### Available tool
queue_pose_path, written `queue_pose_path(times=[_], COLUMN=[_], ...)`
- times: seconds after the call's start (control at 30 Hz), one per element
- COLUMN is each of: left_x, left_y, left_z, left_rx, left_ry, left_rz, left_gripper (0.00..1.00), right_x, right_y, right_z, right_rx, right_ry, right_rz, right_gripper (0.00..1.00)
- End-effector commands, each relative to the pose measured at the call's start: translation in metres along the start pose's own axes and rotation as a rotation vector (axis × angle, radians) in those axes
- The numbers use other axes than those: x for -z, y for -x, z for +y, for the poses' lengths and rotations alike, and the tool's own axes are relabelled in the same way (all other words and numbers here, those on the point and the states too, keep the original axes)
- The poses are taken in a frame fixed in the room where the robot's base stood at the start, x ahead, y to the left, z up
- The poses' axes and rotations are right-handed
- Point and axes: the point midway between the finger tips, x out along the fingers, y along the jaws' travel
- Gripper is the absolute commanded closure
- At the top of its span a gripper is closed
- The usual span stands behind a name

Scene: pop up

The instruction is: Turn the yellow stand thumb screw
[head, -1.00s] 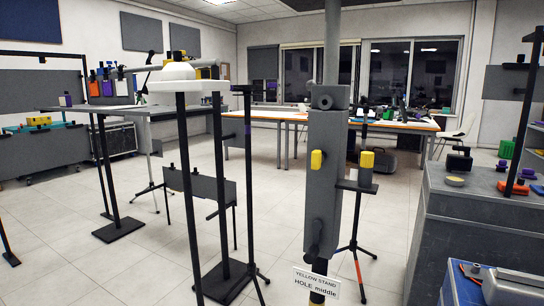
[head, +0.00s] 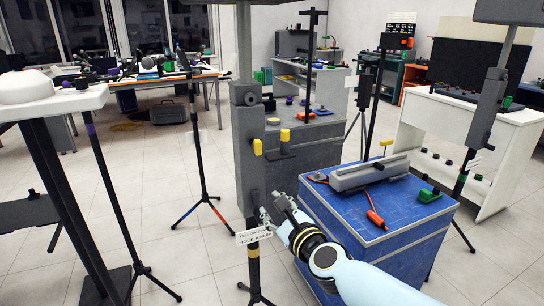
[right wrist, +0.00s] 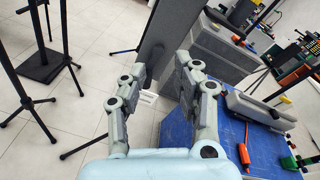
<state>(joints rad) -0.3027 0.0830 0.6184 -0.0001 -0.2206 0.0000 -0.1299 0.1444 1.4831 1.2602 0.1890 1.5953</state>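The yellow stand is a grey upright column (head: 247,165) on a dark tripod, with a white label (head: 253,234) reading yellow stand, hole middle. A yellow thumb screw (head: 257,147) sticks out of the column's right side. A second yellow knob (head: 285,136) stands on a small grey holder just to its right. My right gripper (head: 273,208) is low beside the column's lower part, below the yellow screw. In the right wrist view its fingers (right wrist: 160,85) are apart and empty, with the grey column (right wrist: 168,45) beyond them. My left gripper is not in view.
A blue cart (head: 380,215) stands right of the column, under my right arm, holding a grey rail (head: 370,172) and an orange-handled tool (head: 376,219). A white table (head: 50,105) on dark legs is at the left. Floor between them is mostly clear.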

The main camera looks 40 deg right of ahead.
Motion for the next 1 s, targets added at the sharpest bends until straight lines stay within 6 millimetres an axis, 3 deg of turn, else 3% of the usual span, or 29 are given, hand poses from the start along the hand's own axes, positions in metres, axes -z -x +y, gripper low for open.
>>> queue_pose_path(times=[0.03, 0.1, 0.23, 0.43, 0.8, 1.0], left_x=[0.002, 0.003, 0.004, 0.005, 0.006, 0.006], left_y=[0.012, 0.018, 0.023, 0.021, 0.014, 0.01], left_z=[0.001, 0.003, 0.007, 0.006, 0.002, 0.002], left_rx=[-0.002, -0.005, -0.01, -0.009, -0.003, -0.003], left_ry=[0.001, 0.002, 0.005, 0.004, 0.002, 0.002], left_rz=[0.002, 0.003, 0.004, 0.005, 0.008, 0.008], left_gripper=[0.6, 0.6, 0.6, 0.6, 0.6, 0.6], right_x=[-0.032, -0.059, -0.086, -0.093, -0.096, -0.098], right_y=[-0.003, -0.006, -0.008, -0.019, -0.068, -0.083], right_z=[-0.017, -0.032, -0.048, -0.052, -0.057, -0.058], right_rx=[0.029, 0.056, 0.079, 0.085, 0.084, 0.083], right_ry=[-0.112, -0.258, -0.424, -0.474, -0.468, -0.468], right_rz=[-0.035, -0.073, -0.116, -0.129, -0.127, -0.126], right_gripper=[0.69, 0.69, 0.69, 0.69, 0.69, 0.69])
